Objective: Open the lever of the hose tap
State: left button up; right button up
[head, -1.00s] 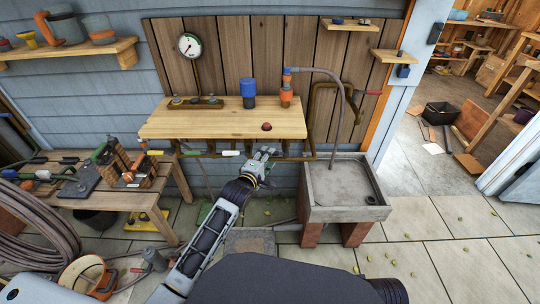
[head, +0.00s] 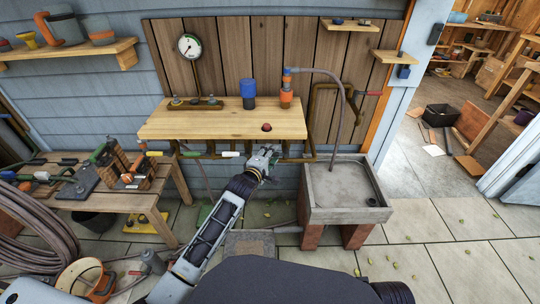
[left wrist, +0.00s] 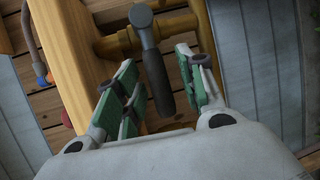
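In the left wrist view a lever with a grey metal head and a dark handle (left wrist: 158,82) sits on a brass pipe (left wrist: 178,27). My left gripper (left wrist: 157,58) is open, with its green-padded fingers on either side of the handle. A gap shows between the handle and the right finger; contact with the left finger is unclear. In the head view my left gripper (head: 266,158) is below the front right part of the wooden shelf (head: 215,123) and hides this lever. My right gripper is out of view.
A red-handled lever (head: 372,93) is at the right. A stone sink (head: 348,212) stands right of my gripper. A cluttered bench (head: 165,203) is left.

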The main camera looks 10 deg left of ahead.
pick_arm(q)
grip_shut()
